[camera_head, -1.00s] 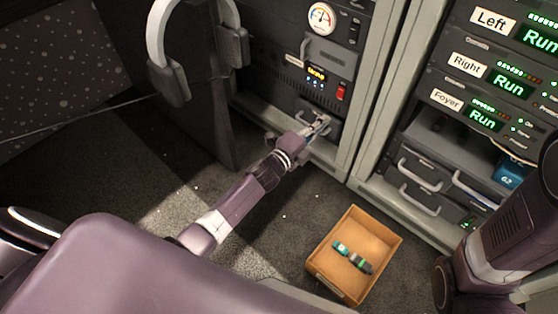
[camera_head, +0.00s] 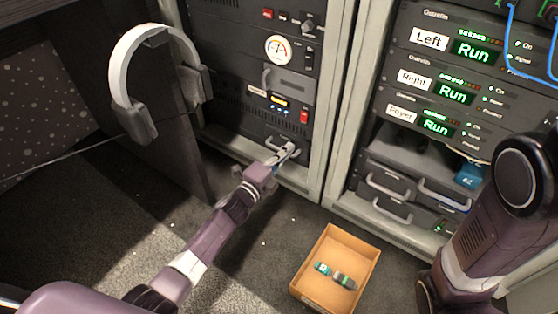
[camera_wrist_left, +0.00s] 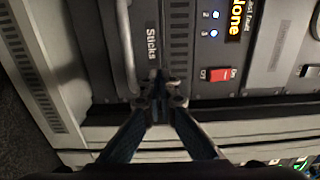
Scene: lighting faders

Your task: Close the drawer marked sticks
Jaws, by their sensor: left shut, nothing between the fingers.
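The drawer marked Sticks shows its label (camera_wrist_left: 152,44) in the left wrist view, with a pale bar handle (camera_wrist_left: 124,50) beside it. In the head view, the dark drawer front (camera_head: 262,133) is low in the left rack; its label is not readable there. The front looks about flush with the rack, but any small gap is hard to judge. My left gripper (camera_head: 287,150) is shut and empty at the drawer front by the handle. Its fingertips (camera_wrist_left: 158,88) are close to the label; contact cannot be told. My right arm shows, but its gripper does not.
An open orange-brown box (camera_head: 312,268) with small items stands on the floor right of my left arm. A right rack (camera_head: 352,150) holds units and handled drawers. Headphones (camera_head: 122,80) hang on a dark panel at left. Floor between is mostly clear.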

